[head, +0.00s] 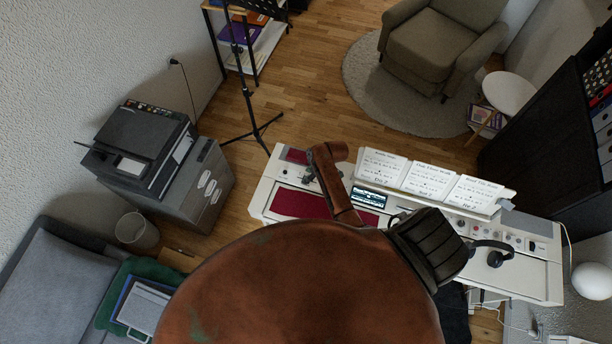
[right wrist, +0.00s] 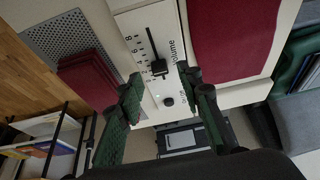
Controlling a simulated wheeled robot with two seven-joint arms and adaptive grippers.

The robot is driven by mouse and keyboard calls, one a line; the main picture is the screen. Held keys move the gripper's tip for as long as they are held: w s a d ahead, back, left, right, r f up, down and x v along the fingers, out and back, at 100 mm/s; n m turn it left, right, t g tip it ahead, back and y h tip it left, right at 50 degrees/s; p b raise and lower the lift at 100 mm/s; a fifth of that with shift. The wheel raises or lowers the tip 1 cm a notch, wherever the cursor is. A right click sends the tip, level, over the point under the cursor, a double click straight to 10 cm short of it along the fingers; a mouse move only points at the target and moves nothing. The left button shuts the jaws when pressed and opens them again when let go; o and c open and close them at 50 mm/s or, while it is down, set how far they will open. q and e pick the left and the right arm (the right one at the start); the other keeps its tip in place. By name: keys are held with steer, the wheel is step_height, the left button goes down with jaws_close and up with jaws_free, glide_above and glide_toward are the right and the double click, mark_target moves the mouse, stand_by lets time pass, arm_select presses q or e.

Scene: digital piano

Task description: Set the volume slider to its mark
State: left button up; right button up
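The volume slider (right wrist: 160,68) is a black knob on a dark slot in the piano's white panel, with a printed number scale beside it and the word "Volume" on the other side. Its target mark cannot be told apart in the right wrist view. My right gripper (right wrist: 160,76) is open, with its two dark green fingers on either side of the knob. No grip on the knob shows. In the head view, my right gripper (head: 312,173) is small and dark over the left end of the digital piano (head: 262,193). My left gripper is not seen.
A small round black knob (right wrist: 168,101) sits close to the slider. A music stand (head: 248,95) rises behind.

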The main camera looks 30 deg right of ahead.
steer(key=shift+x, duration=1.2)
steer(key=shift+c, duration=0.5)
jaws_close()
